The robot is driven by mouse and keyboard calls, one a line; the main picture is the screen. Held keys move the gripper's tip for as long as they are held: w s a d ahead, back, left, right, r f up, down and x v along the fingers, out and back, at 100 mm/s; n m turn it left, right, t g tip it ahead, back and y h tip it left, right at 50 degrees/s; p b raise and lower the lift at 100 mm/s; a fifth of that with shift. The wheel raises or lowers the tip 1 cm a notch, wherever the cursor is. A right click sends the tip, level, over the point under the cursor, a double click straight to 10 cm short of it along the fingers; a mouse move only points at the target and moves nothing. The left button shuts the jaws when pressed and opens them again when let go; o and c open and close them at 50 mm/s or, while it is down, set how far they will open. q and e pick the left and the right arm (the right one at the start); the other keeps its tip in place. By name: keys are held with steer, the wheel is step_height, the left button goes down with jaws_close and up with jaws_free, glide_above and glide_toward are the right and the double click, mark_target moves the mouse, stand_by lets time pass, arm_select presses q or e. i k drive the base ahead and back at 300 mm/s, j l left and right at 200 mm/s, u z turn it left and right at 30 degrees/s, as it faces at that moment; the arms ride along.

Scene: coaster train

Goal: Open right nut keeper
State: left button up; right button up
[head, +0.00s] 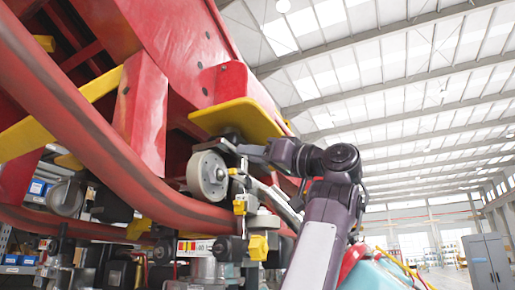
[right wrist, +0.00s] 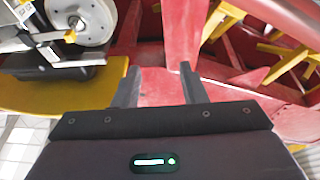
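The coaster train's wheel assembly shows a grey wheel (head: 207,176) under the red car body. Beside the wheel are a metal arm and small yellow pieces (head: 240,207), and a yellow block (head: 258,247) sits lower down. I cannot tell for sure which part is the right nut keeper. My right gripper (head: 238,146) is near the top of the wheel, just below a yellow plate (head: 237,120). In the right wrist view its fingers (right wrist: 158,86) are apart with nothing between them. There the wheel (right wrist: 88,18) and a small yellow piece (right wrist: 70,37) are at upper left. My left gripper is not in view.
A curved red rail (head: 100,150) crosses the left side, close to the wheel assembly. In the right wrist view the yellow plate (right wrist: 45,101) lies close to the left finger, and red beams (right wrist: 184,35) stand beyond the fingers. A grey cabinet (head: 487,262) is far right.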

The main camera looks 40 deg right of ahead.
mark_target(233, 172)
steer(key=i+l, duration=0.7)
steer(key=l, duration=0.15)
